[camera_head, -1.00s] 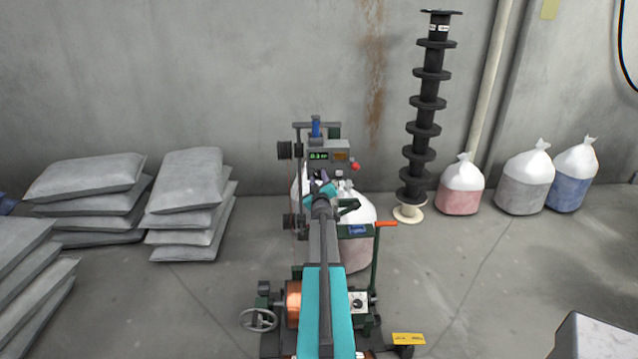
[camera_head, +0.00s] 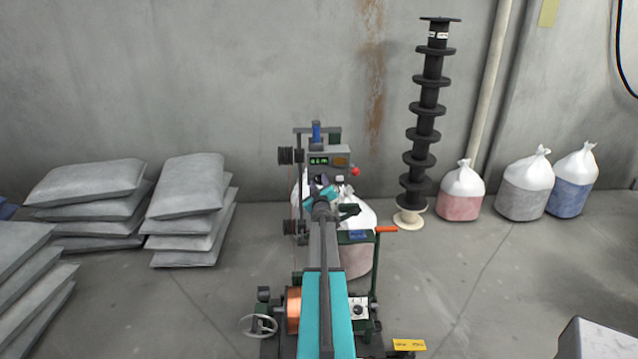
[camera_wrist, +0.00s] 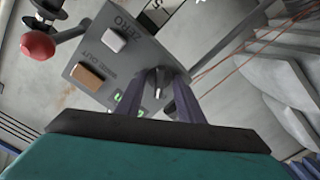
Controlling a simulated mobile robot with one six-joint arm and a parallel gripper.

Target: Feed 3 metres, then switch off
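The grey control box (camera_head: 328,153) stands at the top of the machine, with a green lit display (camera_head: 319,161) that seems to read about 0.6 m. A red ball-ended lever (camera_head: 355,171) sticks out at its right. In the wrist view the box face (camera_wrist: 115,55) shows a white button (camera_wrist: 115,39) by the word ZERO, an orange-brown button (camera_wrist: 87,76) and the red knob (camera_wrist: 37,45). My gripper (camera_wrist: 162,82) is at this face, its dark fingers apart on either side of a small metal switch lever (camera_wrist: 158,92). I cannot tell whether they touch it.
A copper spool (camera_head: 293,309) and a handwheel (camera_head: 258,326) sit low on the machine. An orange handle (camera_head: 386,229) is at its right. Grey sacks (camera_head: 185,205) lie left. A black spool stack (camera_head: 424,130) and filled bags (camera_head: 522,190) stand by the wall.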

